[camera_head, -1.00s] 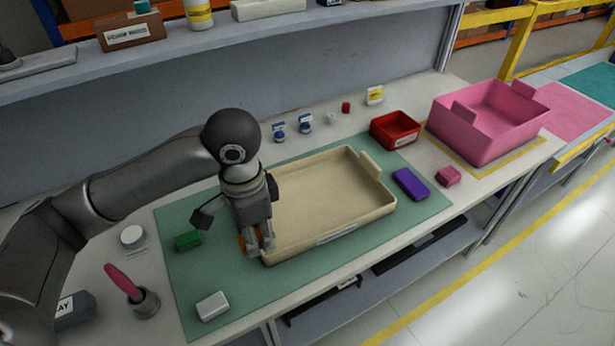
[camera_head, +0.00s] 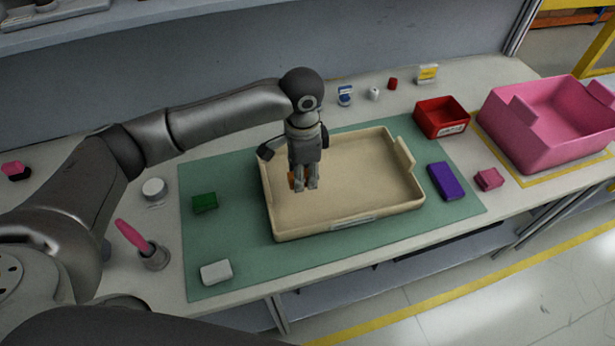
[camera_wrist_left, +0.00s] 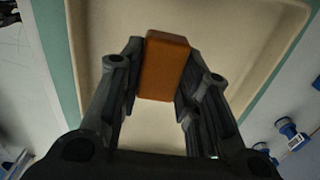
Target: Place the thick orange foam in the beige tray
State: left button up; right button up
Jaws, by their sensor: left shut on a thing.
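The thick orange foam (camera_wrist_left: 164,66) is a block held between the two fingers of my left gripper (camera_wrist_left: 160,85) in the left wrist view. In the head view the left gripper (camera_head: 305,186) is over the left part of the beige tray (camera_head: 370,190), and a bit of the orange foam (camera_head: 292,180) shows at its fingertips. The tray lies on the green mat (camera_head: 225,250), and its floor looks empty. I cannot tell the exact height of the foam above the tray floor. My right gripper is not in view.
On the mat are a green block (camera_head: 204,203), a white block (camera_head: 216,273) and a purple block (camera_head: 446,182). A red bin (camera_head: 441,118), a pink block (camera_head: 489,179) and a pink crate (camera_head: 550,125) stand right. A brush in a holder (camera_head: 154,256) stands left.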

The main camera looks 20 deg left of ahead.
aim_at(306, 178)
pick_arm(q)
jog(key=shift+w+f, duration=0.9)
jog(key=shift+f, duration=0.1)
jog(key=shift+w+f, duration=0.35)
jog(key=shift+f, duration=0.1)
notch_tip(306, 178, down, 2)
jog(key=shift+f+p, duration=0.1)
jog(key=shift+p, duration=0.5)
jog(key=shift+f, duration=0.55)
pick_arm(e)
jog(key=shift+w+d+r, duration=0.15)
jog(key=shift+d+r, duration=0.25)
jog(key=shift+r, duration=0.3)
pick_arm(q)
jog(key=o, duration=0.7)
jog(key=shift+f, duration=0.1)
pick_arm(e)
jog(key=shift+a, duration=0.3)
pick_arm(q)
jog(key=shift+w, duration=0.1)
